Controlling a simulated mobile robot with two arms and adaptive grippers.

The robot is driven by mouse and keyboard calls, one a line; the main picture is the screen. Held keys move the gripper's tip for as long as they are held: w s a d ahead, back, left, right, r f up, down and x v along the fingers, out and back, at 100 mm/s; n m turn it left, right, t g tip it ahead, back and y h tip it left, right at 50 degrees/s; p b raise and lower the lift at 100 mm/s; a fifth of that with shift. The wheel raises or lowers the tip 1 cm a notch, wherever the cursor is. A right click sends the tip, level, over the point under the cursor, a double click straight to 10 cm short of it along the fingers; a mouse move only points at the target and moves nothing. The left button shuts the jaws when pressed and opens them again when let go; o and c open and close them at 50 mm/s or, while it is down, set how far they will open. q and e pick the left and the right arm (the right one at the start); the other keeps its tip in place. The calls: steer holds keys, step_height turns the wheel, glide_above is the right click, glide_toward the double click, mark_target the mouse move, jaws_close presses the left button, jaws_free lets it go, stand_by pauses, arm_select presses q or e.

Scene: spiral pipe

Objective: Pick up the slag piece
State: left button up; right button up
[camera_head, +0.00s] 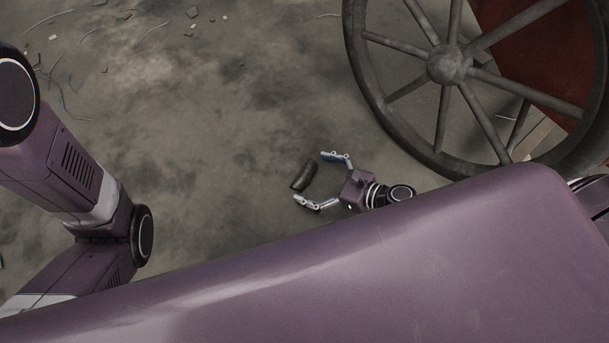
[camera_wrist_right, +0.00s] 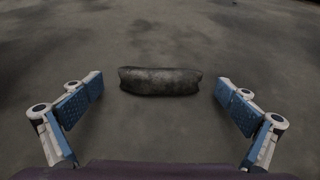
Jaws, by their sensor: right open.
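The slag piece (camera_head: 304,175) is a dark, elongated lump on the grey floor in the head view. My right gripper (camera_head: 321,178) is open, with its fingers spread on either side of the slag piece's near side. In the right wrist view the slag piece (camera_wrist_right: 160,81) lies crosswise, centred ahead of the open blue-padded fingers (camera_wrist_right: 160,98), with a gap at each end. The fingers do not touch it. My left arm shows at the left of the head view, but its gripper is not visible.
A large spoked metal wheel (camera_head: 448,66) stands at the upper right, with a dark red panel (camera_head: 545,60) behind it. Small debris and wires (camera_head: 75,95) are scattered at the upper left. The floor around the slag piece is clear.

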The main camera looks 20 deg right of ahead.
steer(key=c, duration=1.2)
steer(key=shift+c, duration=0.6)
steer(key=shift+r, duration=0.15)
